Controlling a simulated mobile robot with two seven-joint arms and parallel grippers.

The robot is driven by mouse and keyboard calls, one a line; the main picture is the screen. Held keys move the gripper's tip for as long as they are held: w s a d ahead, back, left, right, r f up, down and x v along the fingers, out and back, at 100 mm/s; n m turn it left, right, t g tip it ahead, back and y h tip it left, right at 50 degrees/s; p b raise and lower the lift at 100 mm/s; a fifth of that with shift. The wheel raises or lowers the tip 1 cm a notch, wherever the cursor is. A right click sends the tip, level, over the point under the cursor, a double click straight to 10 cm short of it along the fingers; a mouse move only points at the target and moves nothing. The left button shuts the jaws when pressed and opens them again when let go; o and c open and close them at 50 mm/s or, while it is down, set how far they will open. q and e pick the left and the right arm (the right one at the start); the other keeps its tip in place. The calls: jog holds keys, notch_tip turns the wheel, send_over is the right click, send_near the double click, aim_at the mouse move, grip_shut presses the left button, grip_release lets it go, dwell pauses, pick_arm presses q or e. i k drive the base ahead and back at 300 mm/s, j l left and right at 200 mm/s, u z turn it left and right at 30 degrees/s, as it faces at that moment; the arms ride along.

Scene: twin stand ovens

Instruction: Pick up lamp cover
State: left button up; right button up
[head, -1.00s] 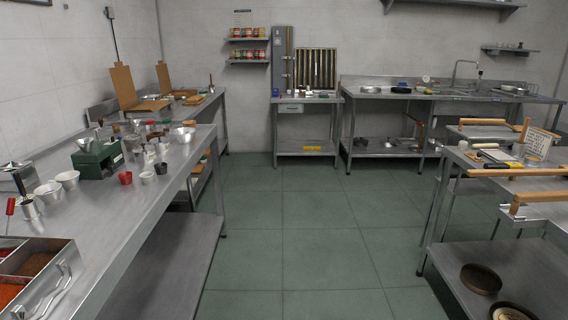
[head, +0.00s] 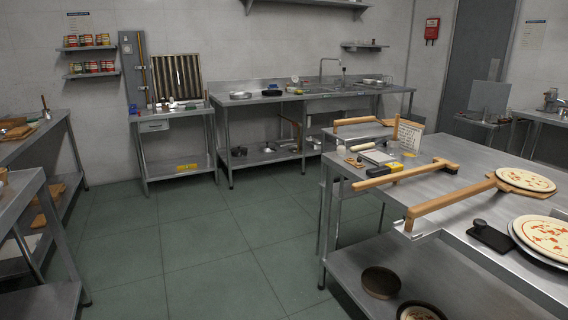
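I cannot pick out a lamp cover for certain in the head view. Several small items lie on the small steel table (head: 176,113) at the back left, in front of a framed panel with vertical dark slats (head: 176,76), but they are too small to tell apart. Neither of my grippers is in the head view.
A steel table (head: 318,165) on the right holds long wooden-handled tools (head: 405,176), pizzas (head: 526,179) and a yellow-black item (head: 384,166). A sink counter (head: 318,93) runs along the back wall. Steel tables stand at the left edge. The green tiled floor (head: 215,235) between is clear.

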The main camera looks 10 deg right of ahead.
aim_at(341, 149)
jog(key=i+z, duration=0.1)
jog(key=i, duration=1.3)
